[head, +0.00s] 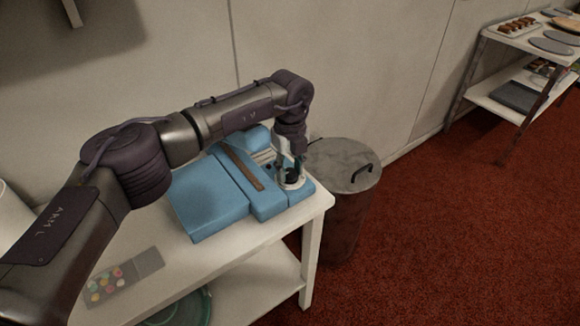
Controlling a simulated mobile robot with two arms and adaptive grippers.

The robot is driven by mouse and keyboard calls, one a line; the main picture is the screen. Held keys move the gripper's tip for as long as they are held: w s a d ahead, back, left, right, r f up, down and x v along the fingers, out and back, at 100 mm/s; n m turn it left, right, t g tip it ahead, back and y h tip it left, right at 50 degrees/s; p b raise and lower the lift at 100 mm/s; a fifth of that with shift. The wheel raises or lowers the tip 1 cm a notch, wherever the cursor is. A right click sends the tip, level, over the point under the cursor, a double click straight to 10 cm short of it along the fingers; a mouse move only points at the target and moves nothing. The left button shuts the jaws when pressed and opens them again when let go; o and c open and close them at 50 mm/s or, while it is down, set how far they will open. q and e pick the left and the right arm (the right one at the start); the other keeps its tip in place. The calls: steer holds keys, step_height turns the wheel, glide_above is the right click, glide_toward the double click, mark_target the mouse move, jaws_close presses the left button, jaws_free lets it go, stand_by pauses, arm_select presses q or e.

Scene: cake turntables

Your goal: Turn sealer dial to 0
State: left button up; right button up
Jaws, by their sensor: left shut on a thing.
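A blue sealer (208,198) sits on a white table (311,208), with a brown strip (243,168) across its middle. My left gripper (291,178) points down at the sealer's right end and is shut on the dark dial (292,176) there. The fingers and wrist cover most of the dial, so its marks and setting cannot be read. My right gripper is not in view.
A grey lidded bin (343,165) stands just right of the table. A tray of colored pieces (106,285) lies at the table's front left. A shelf cart (511,98) with food and boards stands far right; red carpet between is clear.

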mark_target(290, 172)
arm_select(q)
steer(key=n, duration=0.5)
steer(key=shift+p, duration=0.4)
steer(key=shift+n, duration=0.4)
steer(key=o, duration=0.9)
step_height(290, 172, up, 12)
steer(key=shift+r, duration=0.1)
